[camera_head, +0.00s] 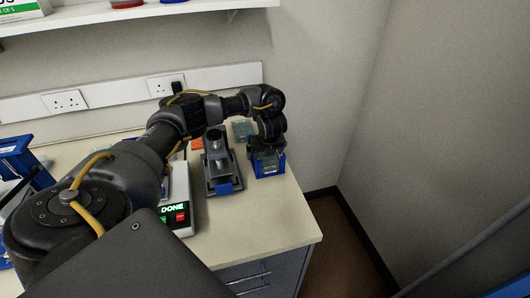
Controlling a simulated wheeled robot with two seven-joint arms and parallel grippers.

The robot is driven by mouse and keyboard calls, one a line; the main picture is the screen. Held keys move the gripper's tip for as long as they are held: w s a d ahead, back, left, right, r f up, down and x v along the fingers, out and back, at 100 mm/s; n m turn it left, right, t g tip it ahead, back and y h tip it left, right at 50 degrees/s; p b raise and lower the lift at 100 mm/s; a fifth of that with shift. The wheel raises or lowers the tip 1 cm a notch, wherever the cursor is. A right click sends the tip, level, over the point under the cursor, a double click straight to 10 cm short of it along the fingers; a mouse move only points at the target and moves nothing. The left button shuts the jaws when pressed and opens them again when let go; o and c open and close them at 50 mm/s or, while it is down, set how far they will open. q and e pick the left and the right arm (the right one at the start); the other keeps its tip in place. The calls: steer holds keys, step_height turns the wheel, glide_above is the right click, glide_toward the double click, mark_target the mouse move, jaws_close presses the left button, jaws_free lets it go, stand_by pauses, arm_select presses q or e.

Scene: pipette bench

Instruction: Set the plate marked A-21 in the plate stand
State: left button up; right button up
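My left arm reaches across the bench from the lower left, and its gripper (267,149) points down at the right side of the bench. A blue open-topped holder (270,172), which looks like the plate stand, is directly below it. Something grey-green shows inside the holder's frame, partly covered by the gripper; I cannot tell if it is held. The fingers are too small and dark to read. A flat grey-green plate-like piece (243,130) lies behind, left of the gripper. No A-21 mark is legible. My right gripper is not in view.
A grey device with a blue front (218,165) stands left of the holder. A white instrument (178,218) shows "DONE". An orange item (197,145) is behind. A blue rack (22,160) stands far left. The bench's front right corner (285,225) is clear.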

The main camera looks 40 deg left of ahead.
arm_select(q)
steer(key=p+v, duration=0.3)
steer(key=v, duration=0.3)
steer(key=shift+w+a, duration=0.1)
steer(key=shift+w, duration=0.05)
steer(key=p+v, duration=0.1)
steer(key=v, duration=0.5)
steer(key=shift+p, duration=0.35)
